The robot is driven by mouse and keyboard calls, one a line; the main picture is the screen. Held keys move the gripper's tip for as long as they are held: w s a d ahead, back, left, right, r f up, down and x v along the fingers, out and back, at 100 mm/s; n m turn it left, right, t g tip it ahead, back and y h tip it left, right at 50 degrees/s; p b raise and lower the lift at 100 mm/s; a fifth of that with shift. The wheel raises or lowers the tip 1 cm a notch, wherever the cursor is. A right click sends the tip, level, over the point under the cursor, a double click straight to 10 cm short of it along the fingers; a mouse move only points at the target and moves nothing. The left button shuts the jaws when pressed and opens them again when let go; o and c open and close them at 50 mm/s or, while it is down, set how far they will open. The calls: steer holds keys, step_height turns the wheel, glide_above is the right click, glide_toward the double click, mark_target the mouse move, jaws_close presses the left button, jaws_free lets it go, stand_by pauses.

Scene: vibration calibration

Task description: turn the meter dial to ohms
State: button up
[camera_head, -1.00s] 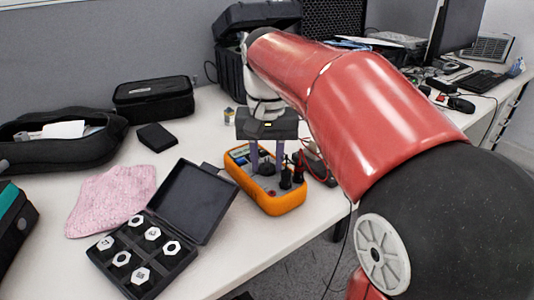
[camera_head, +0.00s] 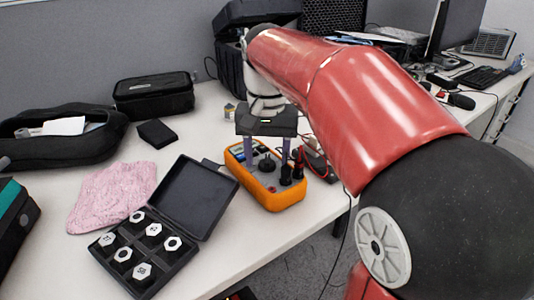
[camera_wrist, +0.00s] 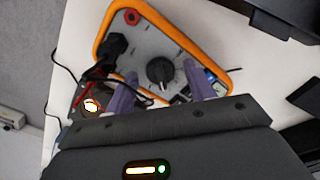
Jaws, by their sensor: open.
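The orange-rimmed meter (camera_head: 275,200) lies on the white table under my gripper. Its dark dial (camera_wrist: 160,72) shows in the wrist view near the middle of the grey face. My gripper (camera_head: 268,155) points down over the meter with its fingers apart. In the wrist view, the purple-grey fingers of my gripper (camera_wrist: 160,90) stand on either side of the dial's lower part, with a gap between them. I cannot tell whether they touch the dial. The dial's markings are too small to read.
Black probe plugs (camera_head: 292,172) stand in the meter's right part, with leads running right. An open black case (camera_head: 198,195) of hexagonal weights sits left of the meter. A pink cloth (camera_head: 112,195) lies farther left. A large black case (camera_head: 228,75) stands behind.

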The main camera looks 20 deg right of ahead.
mark_target(267, 159)
steer(key=shift+r, duration=0.1)
step_height(267, 159, up, 8)
steer(key=shift+f+p, duration=0.2)
steer(key=shift+p, duration=0.25)
stand_by(0.3)
